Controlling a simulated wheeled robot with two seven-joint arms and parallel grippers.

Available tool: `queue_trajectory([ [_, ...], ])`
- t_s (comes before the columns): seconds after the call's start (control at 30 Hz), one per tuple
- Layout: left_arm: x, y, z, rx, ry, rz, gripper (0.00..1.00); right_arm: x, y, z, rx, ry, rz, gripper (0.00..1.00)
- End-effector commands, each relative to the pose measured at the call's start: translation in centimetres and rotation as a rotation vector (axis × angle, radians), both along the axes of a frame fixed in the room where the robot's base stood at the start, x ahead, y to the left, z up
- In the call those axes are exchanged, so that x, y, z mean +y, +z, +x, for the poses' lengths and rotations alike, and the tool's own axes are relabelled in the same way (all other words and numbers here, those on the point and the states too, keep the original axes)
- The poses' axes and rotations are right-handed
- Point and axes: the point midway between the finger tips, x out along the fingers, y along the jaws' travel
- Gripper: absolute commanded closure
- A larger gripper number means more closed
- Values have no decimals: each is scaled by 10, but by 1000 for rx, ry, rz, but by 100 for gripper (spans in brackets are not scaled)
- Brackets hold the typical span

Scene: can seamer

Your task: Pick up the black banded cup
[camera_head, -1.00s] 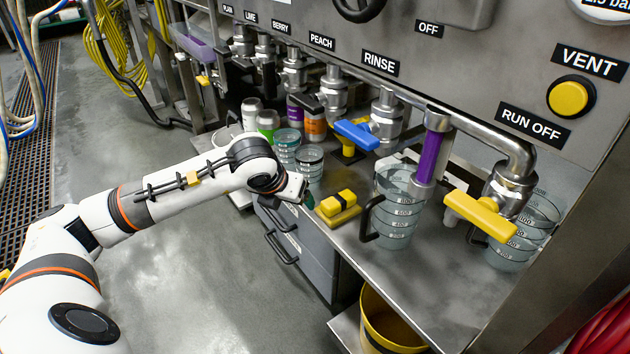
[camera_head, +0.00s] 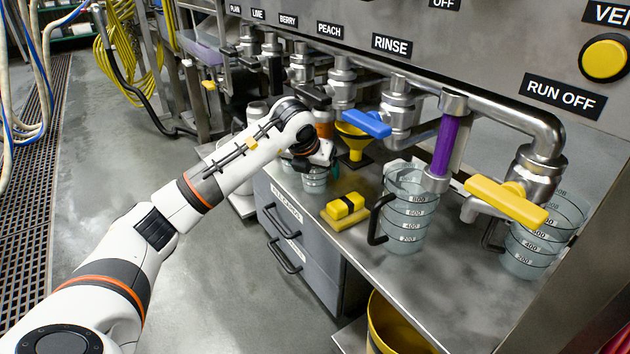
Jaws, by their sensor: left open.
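A small clear measuring cup (camera_head: 315,183) stands on the steel counter near its front edge. Its upper part is hidden by my left gripper (camera_head: 322,160), so its band cannot be seen now. My left gripper is at the cup's rim height or just above it, its jaws mostly hidden by the wrist; I cannot tell if it touches the cup. Another cup beside it is almost wholly covered by my arm. My right gripper is not in view.
A yellow sponge block (camera_head: 345,206) lies right of the cup. A yellow funnel (camera_head: 354,140) is behind, under the blue-handled rinse tap (camera_head: 366,124). Large jugs (camera_head: 409,215) stand farther right. A yellow bucket (camera_head: 390,325) is below the counter's front edge.

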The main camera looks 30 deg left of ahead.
Motion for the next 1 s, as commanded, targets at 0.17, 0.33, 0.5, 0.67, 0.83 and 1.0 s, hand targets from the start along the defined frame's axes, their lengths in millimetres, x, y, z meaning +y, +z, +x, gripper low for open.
queue_trajectory([
  [0.17, 1, -5, 2, 0, 1, -1, 16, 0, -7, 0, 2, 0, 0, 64],
  [0.33, 1, -4, 2, 0, 1, -1, 18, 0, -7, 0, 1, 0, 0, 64],
  [0.5, 1, -4, 2, 0, 1, -1, 45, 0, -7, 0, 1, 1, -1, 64],
  [0.67, 1, -4, 2, 0, 1, -1, 63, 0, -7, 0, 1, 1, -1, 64],
  [0.83, 1, -4, 2, 0, 1, -1, 63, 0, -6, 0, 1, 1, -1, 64],
  [1.0, 1, 0, 2, 0, 1, -1, 63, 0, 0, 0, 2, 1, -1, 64],
])
